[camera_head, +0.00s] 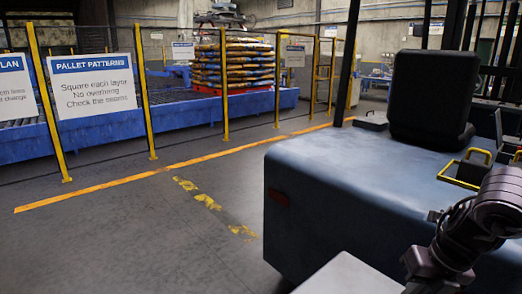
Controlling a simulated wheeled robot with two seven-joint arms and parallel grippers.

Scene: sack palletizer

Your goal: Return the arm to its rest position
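Part of my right arm (476,226) shows at the lower right, a dark grey jointed arm that bends down towards the bottom edge. It is in front of a large blue vehicle body. No gripper fingers can be made out on it, and its lower end runs out of the picture. My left arm and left gripper are not in view. Nothing held shows.
The blue vehicle (345,190) with a black seat (431,98) fills the right side, close to my arm. Yellow fence posts (145,90) and signs stand behind an orange floor line. A sack stack (235,66) stands beyond the fence. The floor at left is clear.

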